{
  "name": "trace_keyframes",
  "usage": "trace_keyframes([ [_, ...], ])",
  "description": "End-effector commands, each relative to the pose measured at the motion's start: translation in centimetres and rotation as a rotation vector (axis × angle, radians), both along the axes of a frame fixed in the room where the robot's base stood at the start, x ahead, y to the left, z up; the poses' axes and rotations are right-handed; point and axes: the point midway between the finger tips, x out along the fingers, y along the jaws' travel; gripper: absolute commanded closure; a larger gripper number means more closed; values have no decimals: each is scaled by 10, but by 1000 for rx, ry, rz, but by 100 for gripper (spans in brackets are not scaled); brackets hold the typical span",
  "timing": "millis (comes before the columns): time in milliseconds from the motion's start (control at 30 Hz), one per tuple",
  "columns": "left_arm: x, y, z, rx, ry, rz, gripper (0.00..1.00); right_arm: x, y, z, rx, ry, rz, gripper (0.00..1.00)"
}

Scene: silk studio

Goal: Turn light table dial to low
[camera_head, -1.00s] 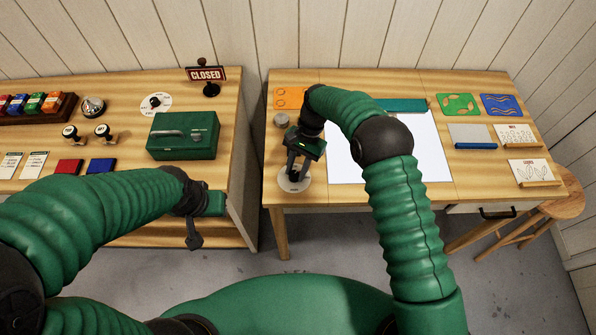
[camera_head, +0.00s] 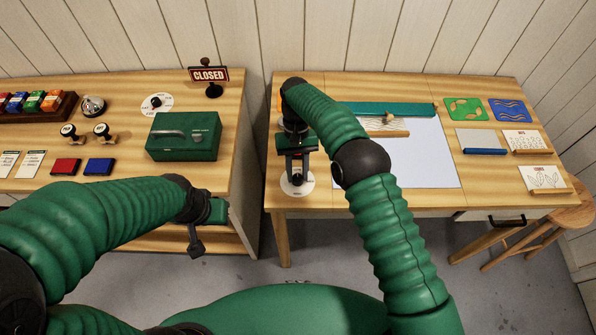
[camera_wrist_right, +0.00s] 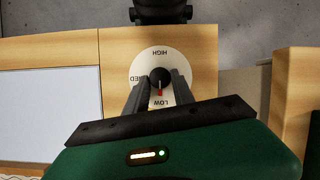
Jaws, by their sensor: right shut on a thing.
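The light table dial (camera_wrist_right: 146,62) is a white disc marked HIGH, MED and LOW in the right wrist view. Its black knob (camera_wrist_right: 160,76) has a red pointer aimed at LOW. The dial also shows in the head view (camera_head: 288,190) at the right table's front left corner. My right gripper (camera_wrist_right: 162,84) is shut on the knob, one finger on each side; in the head view it (camera_head: 297,178) hides much of the dial. The light table panel (camera_head: 430,165) looks pale blue-grey. My left gripper (camera_head: 200,228) hangs near the left table's edge, away from the dial; its fingers are unclear.
Pattern cards (camera_head: 463,110) and print cards (camera_head: 541,179) sit on the right. A green box (camera_head: 183,136) stands on the left table. A stool (camera_head: 540,235) is at right.

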Motion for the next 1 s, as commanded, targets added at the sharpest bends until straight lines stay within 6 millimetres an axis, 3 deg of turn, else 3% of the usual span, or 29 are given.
trace_keyframes([
  [533,0,0,-1,0,0,0,64,-6,2,-3,1,20,30,100],
  [567,0,0,-1,0,0,0,64,-6,2,-3,0,20,29,68],
  [700,0,0,-1,0,0,0,64,-4,1,-3,0,16,28,49],
  [1000,0,0,0,0,0,0,64,-1,0,-1,-2,8,27,49],
])
